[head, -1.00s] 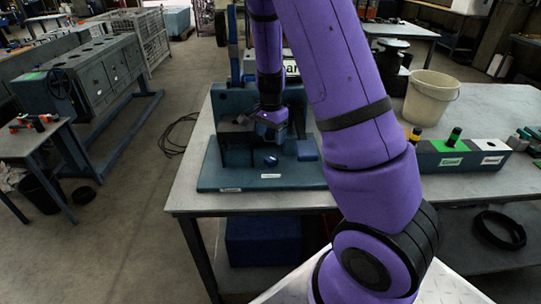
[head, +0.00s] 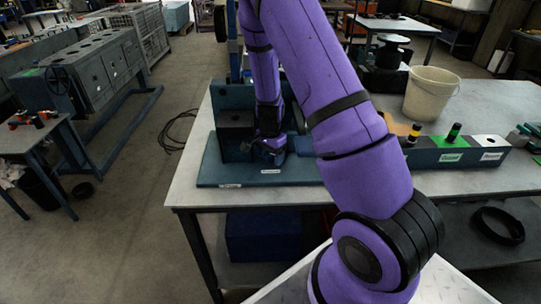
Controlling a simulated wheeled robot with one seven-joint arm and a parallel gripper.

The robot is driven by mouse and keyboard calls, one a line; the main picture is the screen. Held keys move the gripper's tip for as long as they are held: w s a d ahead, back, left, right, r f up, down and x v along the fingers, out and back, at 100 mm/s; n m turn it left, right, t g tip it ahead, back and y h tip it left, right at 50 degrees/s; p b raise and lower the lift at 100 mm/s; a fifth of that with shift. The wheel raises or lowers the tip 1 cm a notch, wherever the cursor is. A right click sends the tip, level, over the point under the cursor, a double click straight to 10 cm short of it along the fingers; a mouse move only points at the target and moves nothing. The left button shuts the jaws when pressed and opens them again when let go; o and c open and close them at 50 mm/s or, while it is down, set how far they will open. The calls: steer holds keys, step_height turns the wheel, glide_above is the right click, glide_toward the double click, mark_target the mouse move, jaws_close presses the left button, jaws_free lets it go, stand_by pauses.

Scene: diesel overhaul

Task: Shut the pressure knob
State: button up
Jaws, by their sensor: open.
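A blue-grey bench fixture stands on the table, with a flat base plate (head: 212,172) and an upright block (head: 232,97) behind it. My purple arm reaches down over it from above. My gripper (head: 272,154) is open, low over the middle of the base plate, just behind a small white label (head: 270,171). The small dark blue knob seen earlier on the plate is now hidden behind or between the fingers. I cannot tell whether the gripper touches it. No other knob can be made out, and the arm covers the fixture's right part.
A dark box with green and white top panels (head: 452,152) and knobs stands to the right on the table (head: 190,192). A cream bucket (head: 431,93) stands behind it. The table's front left corner is bare. A workbench (head: 30,140) stands apart at left.

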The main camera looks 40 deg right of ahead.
steer(key=shift+c, duration=0.4)
steer(key=c, duration=0.8)
steer(key=m, duration=0.4)
steer(key=shift+m, duration=0.3)
steer(key=o, duration=0.9)
step_height(320, 180, up, 11)
steer(key=shift+f, duration=0.1)
